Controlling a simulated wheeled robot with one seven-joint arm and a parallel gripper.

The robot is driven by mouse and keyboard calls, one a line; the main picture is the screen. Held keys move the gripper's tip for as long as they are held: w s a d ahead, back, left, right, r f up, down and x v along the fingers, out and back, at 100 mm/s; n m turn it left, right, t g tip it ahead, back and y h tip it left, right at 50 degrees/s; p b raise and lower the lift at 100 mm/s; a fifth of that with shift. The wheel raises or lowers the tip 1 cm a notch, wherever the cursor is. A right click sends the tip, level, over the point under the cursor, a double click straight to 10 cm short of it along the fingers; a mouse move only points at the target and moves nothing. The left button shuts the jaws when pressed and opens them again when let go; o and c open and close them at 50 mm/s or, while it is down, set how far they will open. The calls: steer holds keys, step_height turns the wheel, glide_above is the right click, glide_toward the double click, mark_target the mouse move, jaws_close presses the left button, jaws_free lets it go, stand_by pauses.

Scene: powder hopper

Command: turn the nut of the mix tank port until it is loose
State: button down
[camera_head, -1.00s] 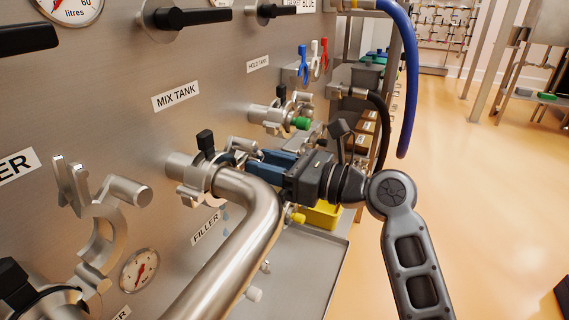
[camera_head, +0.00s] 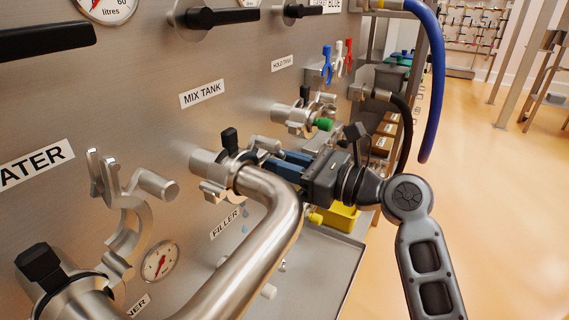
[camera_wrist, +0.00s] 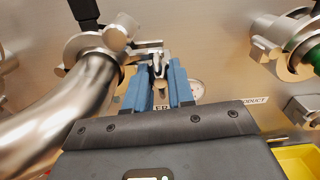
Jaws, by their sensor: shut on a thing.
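The mix tank port (camera_head: 208,163) sticks out of the steel panel below the MIX TANK label (camera_head: 202,94). A bent steel pipe (camera_head: 285,222) is joined to it, with a clamp around the joint; the joint and pipe (camera_wrist: 58,112) also show at the left of the wrist view. My gripper (camera_head: 272,161) is at the right side of this clamp. In the wrist view its blue fingers (camera_wrist: 162,82) are shut on the small metal nut (camera_wrist: 160,86) at the end of the clamp's bolt. The nut is mostly hidden by the fingers in the head view.
Another port with a green cap (camera_head: 323,124) is just beyond my gripper. An open clamp (camera_head: 127,215) hangs at the left near a gauge (camera_head: 160,261). A yellow bin (camera_head: 341,217) stands below. A blue hose (camera_head: 437,90) hangs at the right, where the floor is clear.

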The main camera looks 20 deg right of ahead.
steer(key=n+b, duration=0.2)
steer(key=n, duration=0.2)
steer(key=shift+f, duration=0.15)
steer(key=shift+n, duration=1.4)
steer(key=shift+b, duration=0.3)
steer(key=n+b, duration=0.3)
steer(key=n, duration=0.1)
steer(key=shift+w+f, duration=0.1)
steer(key=n+b, duration=0.1)
steer(key=n, duration=0.2)
steer(key=shift+a+r+n, duration=0.1)
steer(key=shift+r+n, duration=0.2)
steer(key=shift+n, duration=0.1)
